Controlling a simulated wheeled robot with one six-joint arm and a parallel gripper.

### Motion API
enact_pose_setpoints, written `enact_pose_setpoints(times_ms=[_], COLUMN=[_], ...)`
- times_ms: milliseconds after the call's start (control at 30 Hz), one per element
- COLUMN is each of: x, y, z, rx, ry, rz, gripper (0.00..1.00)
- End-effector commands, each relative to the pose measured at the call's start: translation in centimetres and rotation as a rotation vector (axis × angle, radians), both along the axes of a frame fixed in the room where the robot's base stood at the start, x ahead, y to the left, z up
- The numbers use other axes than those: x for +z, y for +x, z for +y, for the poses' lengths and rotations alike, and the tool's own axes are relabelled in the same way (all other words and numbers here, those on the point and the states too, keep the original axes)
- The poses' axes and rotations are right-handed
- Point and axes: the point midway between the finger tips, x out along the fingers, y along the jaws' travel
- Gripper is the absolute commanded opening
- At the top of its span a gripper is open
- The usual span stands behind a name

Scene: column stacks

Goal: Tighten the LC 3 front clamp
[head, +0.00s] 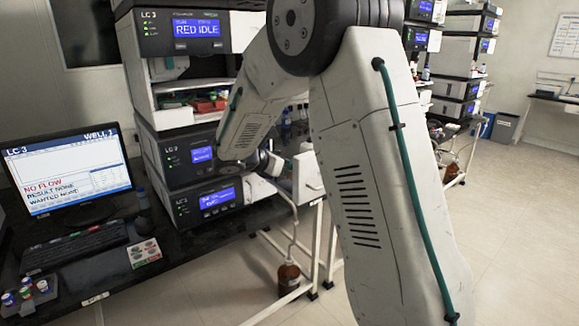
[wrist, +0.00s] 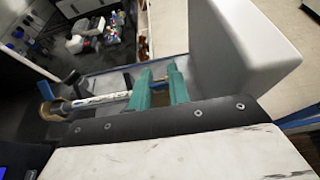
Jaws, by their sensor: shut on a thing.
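My gripper (wrist: 159,88) shows in the wrist view as two teal fingers, shut on a small brownish part that looks like the front clamp; the fingers hide most of it. A slim metal column (wrist: 95,99) with a pale label runs left from the fingers. In that view my arm hides the fingers and clamp.
A pale box-like panel (wrist: 240,50) stands close right of the fingers. The monitor (head: 68,168) reads LC 3, WELL 1, NO FLOW, RESULT NONE. A brown bottle (head: 289,278) stands low beside the bench.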

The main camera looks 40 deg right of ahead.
Motion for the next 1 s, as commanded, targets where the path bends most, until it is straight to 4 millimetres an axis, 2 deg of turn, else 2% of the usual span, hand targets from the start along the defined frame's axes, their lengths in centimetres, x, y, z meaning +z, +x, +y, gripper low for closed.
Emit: enact_pose_setpoints(times_ms=[67, 100, 167, 433, 533, 833, 1000], x=[0.0, 0.0, 0.0, 0.0, 0.3, 2.2, 2.9], y=[0.0, 0.0, 0.0, 0.0, 0.0, -0.1, -0.2], z=[0.0, 0.0, 0.0, 0.1, 0.7, 5.3, 6.9], rx=[0.0, 0.0, 0.0, 0.0, 0.001, 0.003, 0.001], ry=[-0.001, -0.002, -0.002, -0.002, -0.002, -0.002, -0.002], rz=[0.0, 0.0, 0.0, 0.0, -0.001, -0.003, -0.002], gripper=[0.0, 0.26, 0.4, 0.4, 0.4, 0.4, 0.4])
